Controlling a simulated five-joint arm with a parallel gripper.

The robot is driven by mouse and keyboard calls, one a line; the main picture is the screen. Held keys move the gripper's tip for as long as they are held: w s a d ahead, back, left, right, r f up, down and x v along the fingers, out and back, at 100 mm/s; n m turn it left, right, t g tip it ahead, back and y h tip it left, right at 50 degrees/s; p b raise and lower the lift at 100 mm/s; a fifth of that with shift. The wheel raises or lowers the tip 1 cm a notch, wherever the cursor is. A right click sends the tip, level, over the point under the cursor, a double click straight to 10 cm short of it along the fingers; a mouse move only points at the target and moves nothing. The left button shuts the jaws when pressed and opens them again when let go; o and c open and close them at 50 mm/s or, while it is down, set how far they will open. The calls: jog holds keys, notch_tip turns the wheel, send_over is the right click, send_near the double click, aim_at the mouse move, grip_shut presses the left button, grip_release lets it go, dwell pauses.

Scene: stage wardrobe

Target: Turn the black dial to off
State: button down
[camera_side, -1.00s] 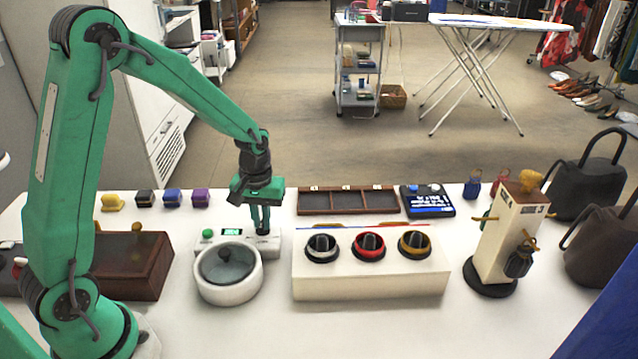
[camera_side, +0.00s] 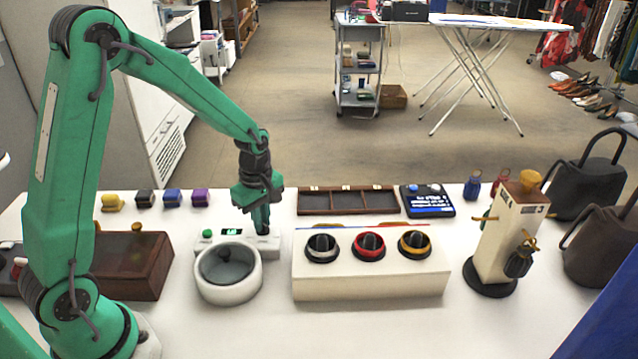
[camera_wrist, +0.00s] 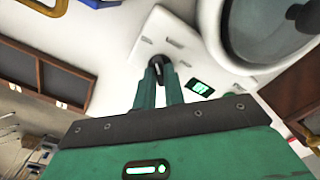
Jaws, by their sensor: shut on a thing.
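The black dial (camera_wrist: 158,60) sits on a white device (camera_wrist: 172,28) with a small lit green display (camera_wrist: 199,87). A pale pointer line shows on the dial, which lies between my fingertips in the wrist view. My gripper (camera_side: 262,229) reaches down onto the right end of the white device (camera_side: 222,241) in the side view and is shut on the dial. The fingers hide the dial in the side view. The display's text is too small to read surely.
A cream box (camera_side: 370,284) with three ringed knobs is to the right. A brown compartment tray (camera_side: 347,211) is behind it. A brown box (camera_side: 130,270) stands left.

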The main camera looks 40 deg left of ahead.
jog(key=shift+n, duration=1.5)
jog(key=c, duration=1.5)
grip_release()
jog(key=shift+r, duration=3.95)
